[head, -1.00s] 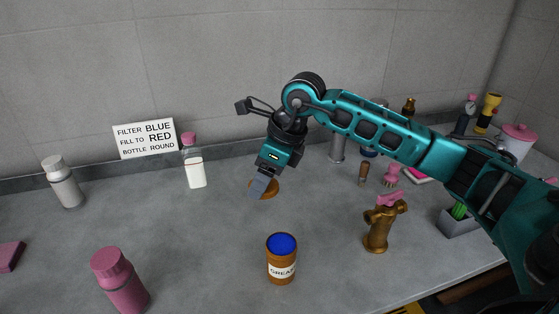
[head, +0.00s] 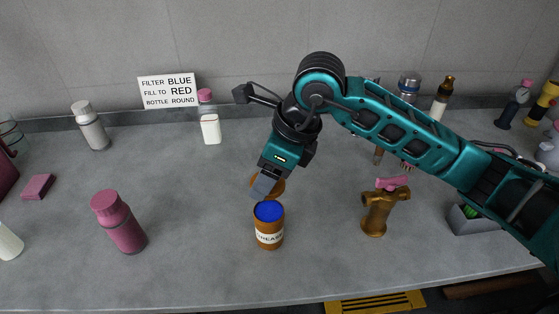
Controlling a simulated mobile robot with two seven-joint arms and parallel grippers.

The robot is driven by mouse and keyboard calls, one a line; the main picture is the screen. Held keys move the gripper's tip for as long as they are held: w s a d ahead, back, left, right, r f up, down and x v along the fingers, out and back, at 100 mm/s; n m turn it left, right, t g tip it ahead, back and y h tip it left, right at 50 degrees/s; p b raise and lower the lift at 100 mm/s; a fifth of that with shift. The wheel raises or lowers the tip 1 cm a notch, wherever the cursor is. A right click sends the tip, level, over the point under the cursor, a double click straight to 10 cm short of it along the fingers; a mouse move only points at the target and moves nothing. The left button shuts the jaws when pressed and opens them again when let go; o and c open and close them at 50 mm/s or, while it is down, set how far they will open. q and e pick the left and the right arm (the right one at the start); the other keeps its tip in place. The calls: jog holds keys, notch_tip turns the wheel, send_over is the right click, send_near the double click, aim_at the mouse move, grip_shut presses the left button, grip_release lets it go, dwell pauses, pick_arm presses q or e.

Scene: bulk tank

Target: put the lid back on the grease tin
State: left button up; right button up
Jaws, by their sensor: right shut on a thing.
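The grease tin (head: 269,237) stands upright and open on the grey counter, an orange-brown tin with a "GREASE" label and blue grease at its top. My right gripper (head: 265,186) is just behind and above the tin in the head view, shut on the orange-brown lid (head: 277,188). The gripper's fingers hide part of the lid. The lid shows apart from the tin's mouth, and its exact height is hard to tell. My left gripper is not in view.
A brass valve with a pink handle (head: 376,213) stands right of the tin. A pink bottle (head: 122,227) stands to the left. A white bottle (head: 211,130) and a sign (head: 168,91) are at the back.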

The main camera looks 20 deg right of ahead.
jog(key=shift+s, duration=0.3)
jog(key=shift+a, duration=0.1)
jog(key=shift+f+b, duration=1.75)
jog(key=shift+f, duration=0.75)
jog(key=shift+f+b, duration=0.6)
jog(key=shift+f, duration=0.05)
jog(key=shift+b, duration=0.35)
jog(key=shift+f+b, duration=0.15)
jog(key=shift+b, duration=0.45)
